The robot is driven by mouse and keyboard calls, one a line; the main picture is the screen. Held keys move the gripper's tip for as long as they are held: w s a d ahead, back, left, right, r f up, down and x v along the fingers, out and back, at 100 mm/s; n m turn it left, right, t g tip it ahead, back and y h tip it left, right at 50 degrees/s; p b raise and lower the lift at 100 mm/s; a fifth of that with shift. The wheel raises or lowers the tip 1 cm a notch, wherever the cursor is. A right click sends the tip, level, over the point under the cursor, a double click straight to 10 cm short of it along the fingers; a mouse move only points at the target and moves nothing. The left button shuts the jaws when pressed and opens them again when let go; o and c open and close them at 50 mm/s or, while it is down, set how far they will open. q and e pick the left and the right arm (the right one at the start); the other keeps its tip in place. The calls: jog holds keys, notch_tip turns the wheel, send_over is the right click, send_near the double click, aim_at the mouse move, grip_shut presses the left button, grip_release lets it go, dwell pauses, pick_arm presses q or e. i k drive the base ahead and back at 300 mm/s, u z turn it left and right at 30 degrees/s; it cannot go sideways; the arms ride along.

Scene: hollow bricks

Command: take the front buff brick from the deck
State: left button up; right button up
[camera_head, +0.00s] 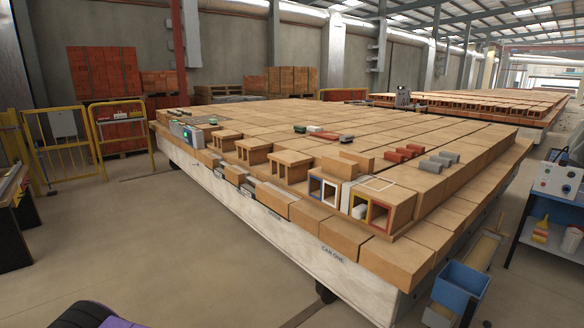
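The deck (264,131) is the top of a large car covered in buff blocks, marked "CAR ONE" on its side. Two loose buff bricks lie near its front right part: a nearer one (336,168) and one just behind it (357,160). They look close together; I cannot tell whether they touch. Just in front stand hollow openings with coloured rims: blue (314,186), white (329,193), yellow (361,199) and red (379,215). A grey piece (359,211) sits at the yellow-rimmed opening. Neither gripper shows in this view.
Green, white and red pieces (315,130) lie farther back. Raised buff supports (254,151) line the left front edge. A blue bin (461,285) stands front right.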

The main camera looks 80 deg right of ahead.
aim_at(346, 170)
jog(key=z, duration=1.9)
jog(key=i, duration=3.3)
jog(key=z, duration=2.05)
